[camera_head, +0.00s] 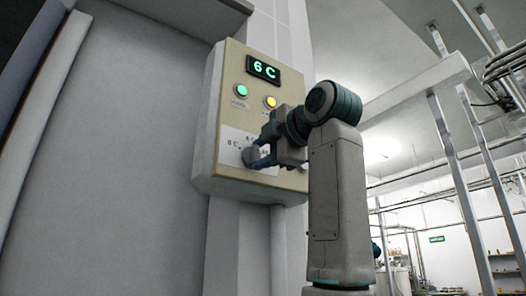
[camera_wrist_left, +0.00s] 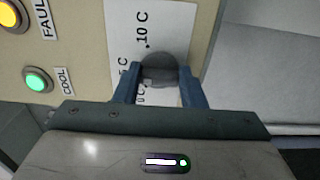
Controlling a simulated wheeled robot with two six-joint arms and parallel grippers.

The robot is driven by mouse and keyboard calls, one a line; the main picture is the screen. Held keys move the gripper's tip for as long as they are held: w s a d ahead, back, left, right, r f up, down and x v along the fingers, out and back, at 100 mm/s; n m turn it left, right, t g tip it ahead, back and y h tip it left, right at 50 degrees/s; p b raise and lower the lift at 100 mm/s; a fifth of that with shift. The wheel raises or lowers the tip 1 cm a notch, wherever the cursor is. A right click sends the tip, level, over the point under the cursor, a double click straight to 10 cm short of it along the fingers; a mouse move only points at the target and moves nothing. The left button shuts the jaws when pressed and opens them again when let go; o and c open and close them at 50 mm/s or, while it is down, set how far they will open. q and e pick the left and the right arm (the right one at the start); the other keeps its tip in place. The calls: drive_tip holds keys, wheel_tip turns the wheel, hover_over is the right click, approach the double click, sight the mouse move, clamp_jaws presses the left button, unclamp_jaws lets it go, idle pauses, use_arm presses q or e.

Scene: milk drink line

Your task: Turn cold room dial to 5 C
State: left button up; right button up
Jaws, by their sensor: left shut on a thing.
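The cold room control panel (camera_head: 212,150) is a beige box on the wall, and its display (camera_head: 263,70) reads "6 C" in green. The grey round dial (camera_head: 248,155) sits on a white scale plate (camera_head: 232,142) low on the panel. My left gripper (camera_head: 257,158) is shut on the dial, partly covering it in the head view. In the left wrist view, the two blue fingers of my left gripper (camera_wrist_left: 160,80) stand on either side of the dial (camera_wrist_left: 160,66). Scale marks including "10 C" show beside it; the dial's pointer cannot be made out. My right gripper is not in view.
A green lamp (camera_wrist_left: 37,80) labelled "COOL" and a yellow lamp (camera_wrist_left: 13,15) labelled "FAULT" are on the same panel. A large grey door (camera_head: 120,150) is left of the panel. Metal posts (camera_head: 455,160) and pipes stand farther off at the right.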

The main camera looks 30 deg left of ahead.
use_arm(q)
drive_tip(key=o, duration=1)
drive_tip(key=shift+c, duration=0.2)
drive_tip(key=shift+o, duration=0.2)
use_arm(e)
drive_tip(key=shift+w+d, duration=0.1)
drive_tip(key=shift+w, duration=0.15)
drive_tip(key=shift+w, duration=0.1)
use_arm(q)
drive_tip(key=b+v, duration=0.1)
drive_tip(key=v, duration=0.9)
drive_tip(key=shift+d+b, duration=0.3)
drive_tip(key=shift+b, duration=0.05)
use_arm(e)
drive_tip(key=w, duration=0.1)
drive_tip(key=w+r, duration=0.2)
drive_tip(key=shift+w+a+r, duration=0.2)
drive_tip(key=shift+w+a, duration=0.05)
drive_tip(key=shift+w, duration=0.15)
use_arm(q)
drive_tip(key=shift+f, duration=0.1)
